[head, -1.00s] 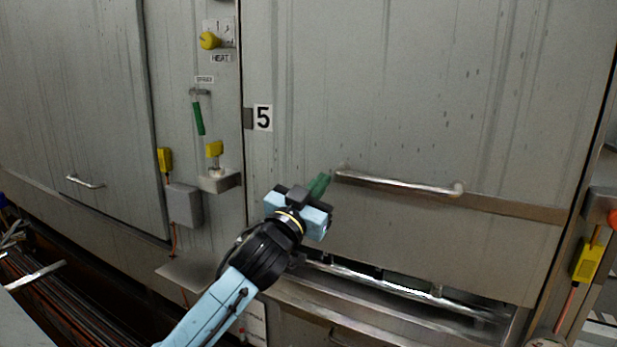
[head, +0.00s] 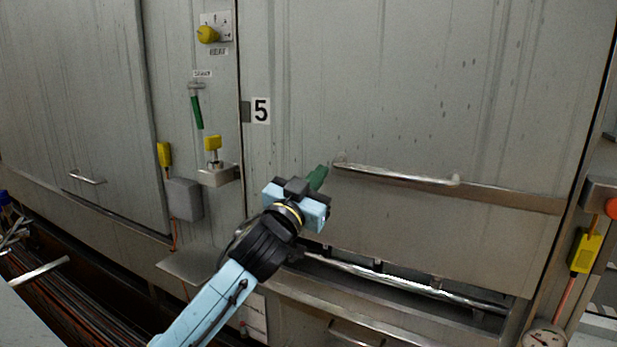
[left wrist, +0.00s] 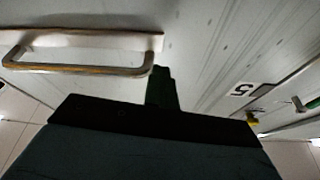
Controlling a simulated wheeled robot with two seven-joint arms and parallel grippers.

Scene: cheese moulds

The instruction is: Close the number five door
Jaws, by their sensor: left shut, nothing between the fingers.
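The number five door (head: 400,100) is a large grey metal panel with a "5" label (head: 261,110) at its left edge. A dark gap shows under its lower edge, above a metal sill. Its bar handle (head: 395,174) runs across the lower part. My left gripper (head: 318,177) is shut and empty, with its green fingers at the left end of the handle. The handle (left wrist: 80,70) and the green fingertips (left wrist: 160,88) also show in the left wrist view. Whether the fingers touch the door cannot be told. My right gripper is not in view.
A yellow knob (head: 207,34), a green lever (head: 197,111) and a grey box (head: 185,199) are on the panel left of the door. Another door with a handle (head: 87,178) is at far left. A gauge (head: 545,337) is at lower right.

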